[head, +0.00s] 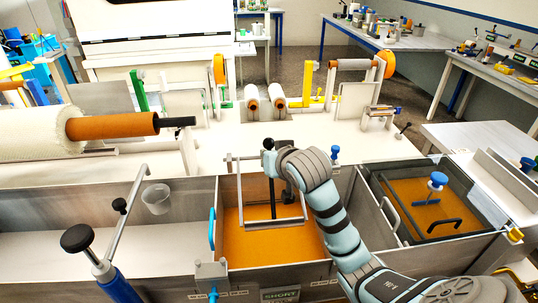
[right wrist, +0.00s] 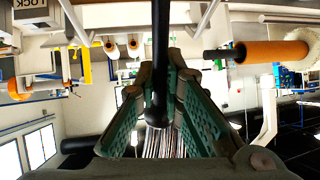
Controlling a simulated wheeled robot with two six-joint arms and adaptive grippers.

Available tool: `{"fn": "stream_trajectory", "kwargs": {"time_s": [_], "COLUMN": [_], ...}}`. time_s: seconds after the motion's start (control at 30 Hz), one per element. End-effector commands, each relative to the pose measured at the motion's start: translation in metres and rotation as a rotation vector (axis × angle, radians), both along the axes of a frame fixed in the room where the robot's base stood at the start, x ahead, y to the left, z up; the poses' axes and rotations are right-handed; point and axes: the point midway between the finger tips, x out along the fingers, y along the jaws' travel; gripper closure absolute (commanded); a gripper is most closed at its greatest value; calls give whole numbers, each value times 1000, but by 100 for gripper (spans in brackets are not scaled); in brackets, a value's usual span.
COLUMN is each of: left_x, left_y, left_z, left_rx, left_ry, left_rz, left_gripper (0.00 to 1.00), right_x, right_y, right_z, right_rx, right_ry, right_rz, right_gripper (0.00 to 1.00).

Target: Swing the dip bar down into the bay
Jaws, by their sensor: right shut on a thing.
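The dip bar (head: 275,224) is a thin grey metal frame over the middle bay (head: 223,262), which holds flat orange resin (head: 265,245). A black handle with a round knob (head: 268,143) stands at the frame's upper part. My right gripper (head: 278,165) is at this handle, its arm coming in from the lower right. In the right wrist view, its green-padded fingers (right wrist: 160,85) are shut around a black rod (right wrist: 161,40). The frame's lower bar appears above or at the resin; its exact height is unclear. My left gripper is out of view.
The bay's grey walls have a blue handle (head: 212,228) on the left. A right bay (head: 385,235) holds a dark frame with a blue knob (head: 438,180). A clear cup (head: 156,198) and a black-knobbed lever (head: 77,238) stand left. A fabric roll (head: 35,135) lies behind.

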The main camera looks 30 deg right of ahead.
Motion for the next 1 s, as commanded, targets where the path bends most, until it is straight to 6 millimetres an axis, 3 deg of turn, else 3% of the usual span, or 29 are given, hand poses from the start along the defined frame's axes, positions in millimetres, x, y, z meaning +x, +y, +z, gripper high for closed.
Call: {"fn": "stream_trajectory", "kwargs": {"time_s": [0.4, 0.43, 0.57, 0.87, 1.0], "left_x": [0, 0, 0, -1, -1], "left_y": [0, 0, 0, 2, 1], "left_z": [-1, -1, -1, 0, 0], "left_rx": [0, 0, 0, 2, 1], "left_ry": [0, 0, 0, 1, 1], "left_rz": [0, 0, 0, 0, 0], "left_gripper": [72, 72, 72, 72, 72], "right_x": [-2, -1, -1, -2, -18], "right_y": [1, 1, 1, 1, 4], "right_z": [-3, -3, -3, -1, 10], "right_rx": [-3, -3, -4, -4, -6], "right_ry": [0, 1, -1, -5, -9], "right_rz": [1, 1, 1, 1, 1], "right_gripper": [100, 90, 70, 70, 70]}}
